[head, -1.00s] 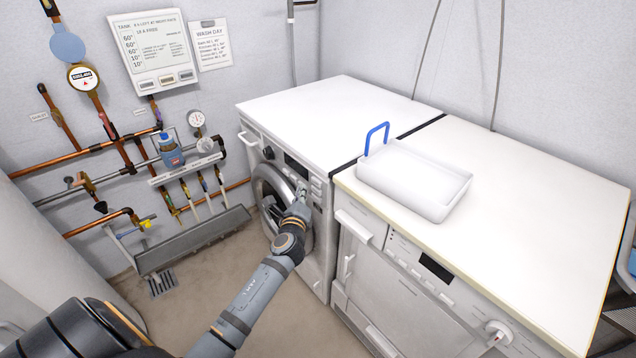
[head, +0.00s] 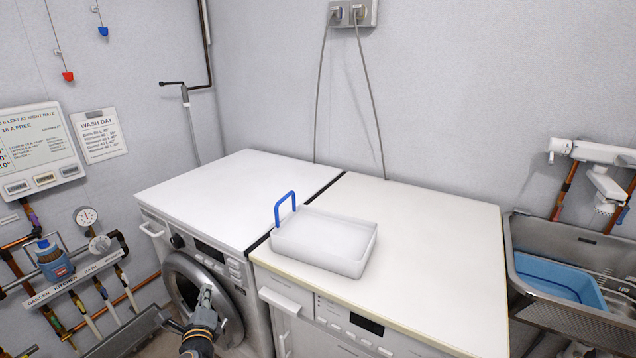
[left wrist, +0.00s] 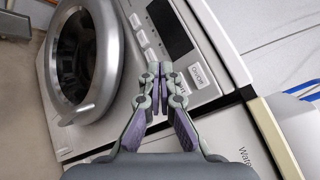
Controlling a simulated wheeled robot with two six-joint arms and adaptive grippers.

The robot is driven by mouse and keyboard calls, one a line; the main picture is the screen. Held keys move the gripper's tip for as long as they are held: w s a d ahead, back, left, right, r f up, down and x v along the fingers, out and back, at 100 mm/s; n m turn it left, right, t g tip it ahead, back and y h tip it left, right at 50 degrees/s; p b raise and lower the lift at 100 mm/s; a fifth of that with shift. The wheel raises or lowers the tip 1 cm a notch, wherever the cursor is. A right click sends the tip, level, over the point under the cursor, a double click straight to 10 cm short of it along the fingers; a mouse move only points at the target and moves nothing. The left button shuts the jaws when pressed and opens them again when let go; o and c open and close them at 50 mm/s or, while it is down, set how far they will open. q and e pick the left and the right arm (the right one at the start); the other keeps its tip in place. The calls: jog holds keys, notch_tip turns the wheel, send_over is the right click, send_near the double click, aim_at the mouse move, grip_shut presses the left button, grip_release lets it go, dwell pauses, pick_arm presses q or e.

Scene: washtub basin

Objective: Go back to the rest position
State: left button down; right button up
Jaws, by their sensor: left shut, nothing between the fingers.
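My left gripper (head: 206,296) is low in the head view, in front of the washing machine (head: 160,213). It is shut and empty. In the left wrist view its closed fingertips (left wrist: 160,70) point at the control panel, near the buttons and the dark display (left wrist: 169,28). I cannot tell whether they touch the panel. The round door (left wrist: 86,55) shows to the left of the fingers there and looks closed. My right gripper is not in view.
A steel sink (head: 528,289) with a blue basin (head: 560,279) is at the right. Pipes and valves (head: 100,290) line the left wall. The machine's white top (head: 235,195) is clear.

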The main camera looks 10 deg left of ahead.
pick_arm(q)
jog(key=s+d+f+n+g+h+p, duration=0.1)
jog(key=s+f+n+g+p, duration=0.15)
jog(key=s+f, duration=0.55)
jog(key=s+f+n+g+h+p, duration=0.1)
jog(key=s+f+n+g, duration=0.25)
jog(key=f, duration=0.75)
jog(key=s+d+f+n+g+h+p, duration=0.15)
jog(key=s+f+n, duration=0.3)
jog(key=f, duration=0.55)
jog(key=s+d+f+n+g+p, duration=0.1)
jog(key=s+d+f+n+g, duration=0.1)
jog(key=s, duration=0.8)
jog(key=s+d+f+n+g+h+p, duration=0.1)
jog(key=s+f+n, duration=0.4)
jog(key=s, duration=0.5)
jog(key=s+d+f+n+g+h+p, duration=0.1)
jog(key=s+d+f+n+g+p, duration=0.2)
jog(key=s, duration=0.7)
jog(key=shift+d+f+g, duration=0.35)
jog(key=shift+d+f, duration=0.1)
jog(key=shift+d, duration=0.15)
jog(key=shift+s+n, duration=0.1)
jog(key=shift+n, duration=0.15)
